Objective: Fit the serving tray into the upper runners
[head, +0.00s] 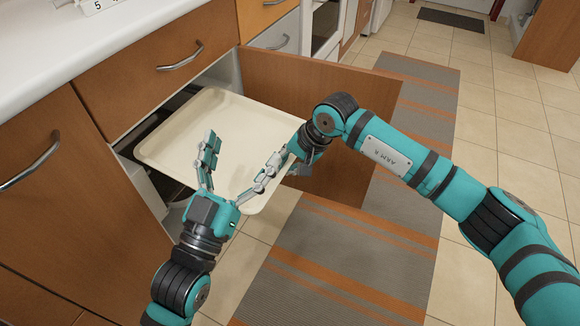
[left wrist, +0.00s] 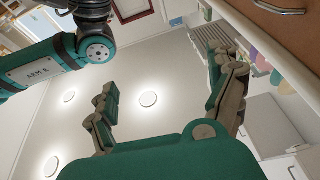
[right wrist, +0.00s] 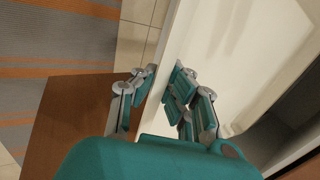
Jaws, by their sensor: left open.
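The cream serving tray (head: 222,125) is at the open cabinet in the head view, its far-left edge at the opening and its rest sticking out over the floor. It also shows in the right wrist view (right wrist: 240,45). My right gripper (head: 289,160) is at the tray's right edge; in the right wrist view (right wrist: 160,85) its fingers lie on both sides of the rim, shut on it. My left gripper (head: 240,158) is open and empty, fingers pointing up, in front of the tray's near part. The left wrist view (left wrist: 165,85) shows no tray. The runners are mostly hidden in the dark cabinet.
The open brown cabinet door (head: 343,176) stands out behind the tray and right gripper. A brown drawer (head: 150,65) and white worktop (head: 60,45) are above the opening. A striped rug (head: 330,260) lies on the tiled floor, which is clear at the right.

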